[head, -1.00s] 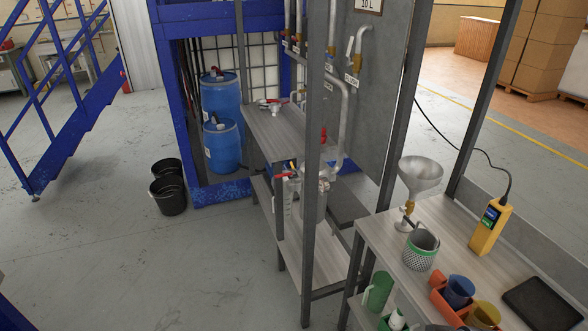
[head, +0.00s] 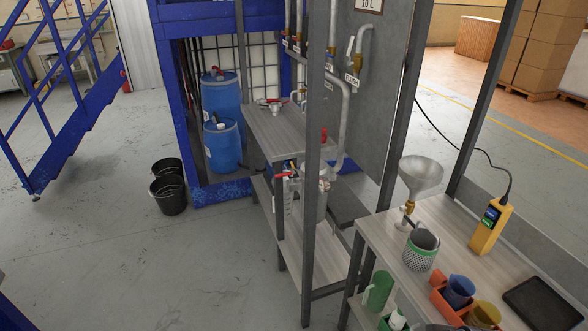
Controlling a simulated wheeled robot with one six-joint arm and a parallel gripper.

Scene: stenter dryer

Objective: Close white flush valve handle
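A white valve handle (head: 349,46) sits on a pipe at the upper part of the grey panel, right of the middle of the head view. It stands roughly upright and slightly tilted beside the pipe bend. A small label (head: 352,79) is fixed below it; its text is too small to read. I cannot tell from this distance whether the valve is open or shut. My gripper is not in view, and nothing is seen touching the handle.
A grey post (head: 315,190) stands in front of the pipework. A bench (head: 462,262) holds a funnel (head: 421,174), a yellow handheld device (head: 490,228) and jugs. Black buckets (head: 170,196) stand left. Blue drums (head: 223,146) stand behind.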

